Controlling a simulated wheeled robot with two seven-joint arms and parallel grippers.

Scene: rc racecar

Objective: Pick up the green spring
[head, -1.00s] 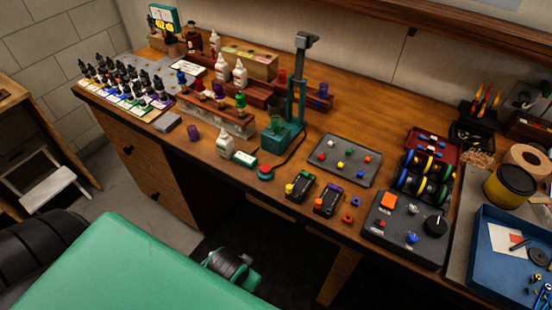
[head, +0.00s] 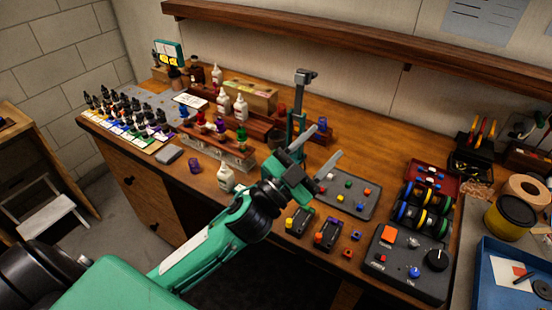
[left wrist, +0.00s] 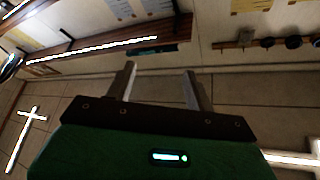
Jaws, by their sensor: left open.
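A green piece (head: 241,136), possibly the green spring, stands at the right end of the rack of coloured parts; it is too small to tell for certain. My left gripper (head: 329,141) is raised over the bench, to the right of this piece and apart from it. Its two fingers are spread and empty, pointing up and right. In the left wrist view, the open gripper (left wrist: 159,70) has only walls and shelves beyond it. The gripper hides the lower part of the teal press (head: 297,122). My right gripper is not in view.
White bottles (head: 226,177) and a purple cylinder (head: 195,166) stand near the rack. Several dark bottles (head: 125,115) fill the bench's left end. A parts tray (head: 350,208) and a control box (head: 400,265) lie right. A wooden shelf (head: 330,42) runs above.

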